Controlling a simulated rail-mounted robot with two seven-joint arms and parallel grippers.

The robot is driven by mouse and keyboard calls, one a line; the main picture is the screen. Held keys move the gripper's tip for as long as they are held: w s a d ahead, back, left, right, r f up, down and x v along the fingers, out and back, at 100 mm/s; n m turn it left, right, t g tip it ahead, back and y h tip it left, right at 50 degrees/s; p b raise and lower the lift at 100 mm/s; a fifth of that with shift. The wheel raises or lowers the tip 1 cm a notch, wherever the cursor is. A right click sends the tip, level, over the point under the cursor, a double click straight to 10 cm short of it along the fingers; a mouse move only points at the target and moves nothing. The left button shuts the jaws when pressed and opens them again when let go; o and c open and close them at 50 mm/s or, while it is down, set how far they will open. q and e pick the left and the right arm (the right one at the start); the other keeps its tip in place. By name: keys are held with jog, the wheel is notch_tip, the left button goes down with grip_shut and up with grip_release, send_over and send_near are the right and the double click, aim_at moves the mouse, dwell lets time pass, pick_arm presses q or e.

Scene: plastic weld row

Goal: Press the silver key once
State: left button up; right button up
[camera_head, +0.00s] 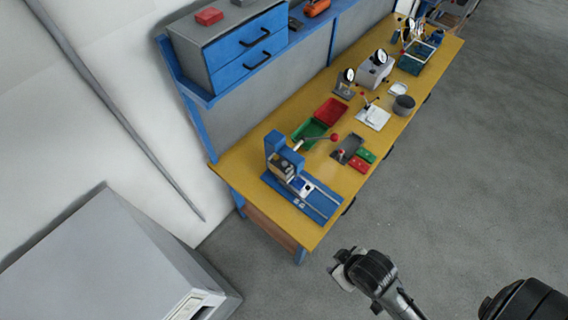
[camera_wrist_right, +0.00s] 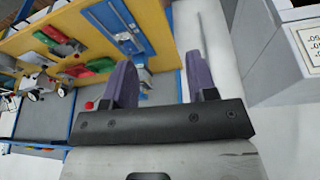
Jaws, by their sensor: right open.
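I cannot make out a silver key in either view. A large pale grey cabinet (camera_head: 95,255) stands at lower left in the head view, with a light panel (camera_head: 192,306) on its near edge. A grey box (camera_wrist_right: 275,60) with a printed white label (camera_wrist_right: 308,40) shows at the right of the right wrist view. My right gripper (camera_head: 345,270) is at bottom centre in the head view, off the front end of the workbench, over the floor. In the wrist view its two purple fingers (camera_wrist_right: 160,78) are apart with nothing between them. My left gripper is not in view.
A yellow workbench (camera_head: 232,168) carries a blue press (camera_head: 283,160) on a blue base, a red bin (camera_head: 330,111), a green bin (camera_head: 308,134) and several small tools. A blue drawer unit (camera_head: 245,48) sits on the shelf above.

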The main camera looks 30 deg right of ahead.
grip_shut()
dwell(0.5)
dwell(1.3)
